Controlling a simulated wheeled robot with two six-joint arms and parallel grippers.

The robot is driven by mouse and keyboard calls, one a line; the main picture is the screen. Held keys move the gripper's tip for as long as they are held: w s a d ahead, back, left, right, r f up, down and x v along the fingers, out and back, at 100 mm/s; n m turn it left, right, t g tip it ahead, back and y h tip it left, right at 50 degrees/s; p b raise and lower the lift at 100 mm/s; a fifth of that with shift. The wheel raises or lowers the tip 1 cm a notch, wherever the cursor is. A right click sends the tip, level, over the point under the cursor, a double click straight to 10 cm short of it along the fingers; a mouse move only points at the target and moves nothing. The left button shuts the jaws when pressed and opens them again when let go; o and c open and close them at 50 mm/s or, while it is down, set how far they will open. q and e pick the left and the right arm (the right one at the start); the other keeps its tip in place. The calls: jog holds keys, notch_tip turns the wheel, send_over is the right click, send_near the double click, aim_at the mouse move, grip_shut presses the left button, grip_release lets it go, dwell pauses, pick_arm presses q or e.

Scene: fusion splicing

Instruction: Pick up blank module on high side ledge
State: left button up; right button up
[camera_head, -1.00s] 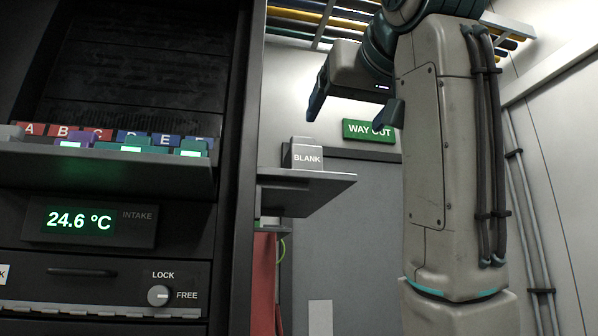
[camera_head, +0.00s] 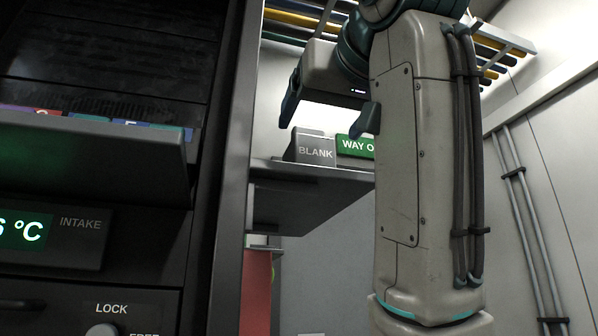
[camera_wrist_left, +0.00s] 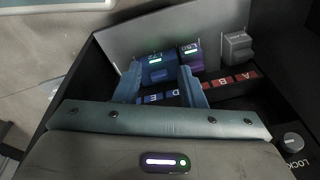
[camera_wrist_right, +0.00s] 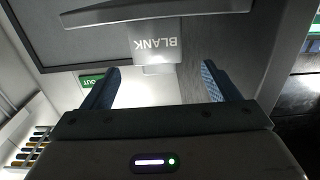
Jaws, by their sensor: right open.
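The grey blank module (camera_head: 314,149), lettered BLANK, stands upright on the high side ledge (camera_head: 278,192). My right gripper (camera_head: 329,114) is open and empty, just above the module and slightly to its right in the head view. In the right wrist view the module (camera_wrist_right: 154,40) shows beyond the gap between the spread fingers (camera_wrist_right: 161,68), with no finger closed on it. My left gripper (camera_wrist_left: 160,72) has its fingers apart over the rack's coloured modules. A blue module (camera_wrist_left: 156,70) shows between and beyond its fingertips. The left gripper is outside the head view.
A dark cabinet with an intake shelf (camera_head: 110,150) stands left of the ledge. A green WAY OUT sign (camera_head: 356,146) is behind the module. Cable trays (camera_head: 300,22) run overhead. In the left wrist view, purple (camera_wrist_left: 191,56) and grey (camera_wrist_left: 237,46) modules sit in the rack.

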aim_at(313, 137)
jog(key=p+x, duration=0.1)
jog(key=x, duration=0.2)
jog(key=shift+w+a+r, duration=0.1)
jog(key=shift+w, duration=0.15)
jog(key=shift+w+a, duration=0.1)
jog(key=shift+w, duration=0.2)
jog(key=shift+p+x, duration=1.1)
jog(key=shift+x, duration=1.35)
pick_arm(q)
jog(key=s+a+f, duration=0.1)
jog(key=s+f, duration=0.3)
jog(key=f, duration=0.5)
jog(key=shift+s+f, duration=0.15)
jog(key=shift+s, duration=0.25)
pick_arm(e)
jog(key=shift+d, duration=0.2)
pick_arm(q)
jog(key=shift+a, duration=0.1)
pick_arm(e)
jog(key=shift+s, duration=0.1)
jog(key=shift+c, duration=0.2)
jog(key=c, duration=1.1)
